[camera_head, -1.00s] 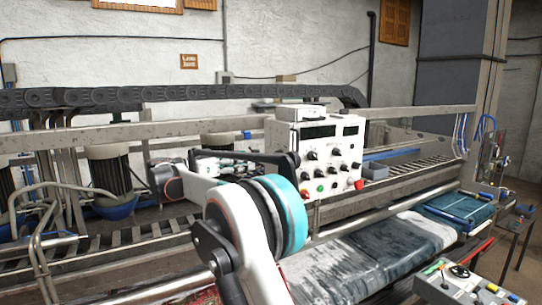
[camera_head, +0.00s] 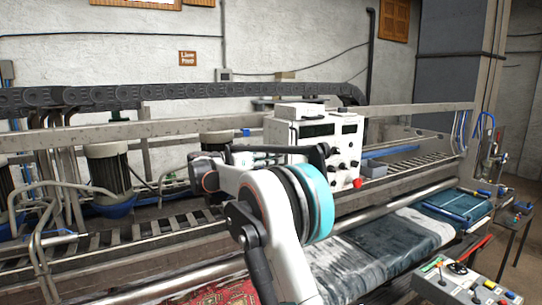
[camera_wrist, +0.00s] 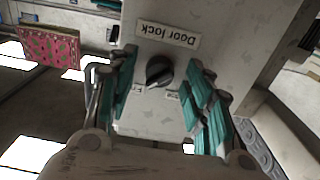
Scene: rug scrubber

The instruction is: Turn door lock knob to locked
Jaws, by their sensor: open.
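The door lock knob (camera_wrist: 160,70) is a round dark knob on a pale panel (camera_wrist: 150,120) in the wrist view. A "Door lock" label (camera_wrist: 168,34) shows upside down above it. Two small labels sit below the knob, too small to read; a pale mark on the knob points down toward them. My gripper (camera_wrist: 163,66) is open, with one teal-padded finger on each side of the knob. I cannot tell whether either finger touches it. In the head view my arm hides the gripper and this knob.
A white control box (camera_head: 325,140) with several knobs and a red button (camera_head: 357,183) stands on the machine beyond my arm. A metal roller (camera_head: 385,205) runs along the front. A grey control panel (camera_head: 465,285) is at the lower right. A patterned cloth (camera_wrist: 48,48) shows in the wrist view.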

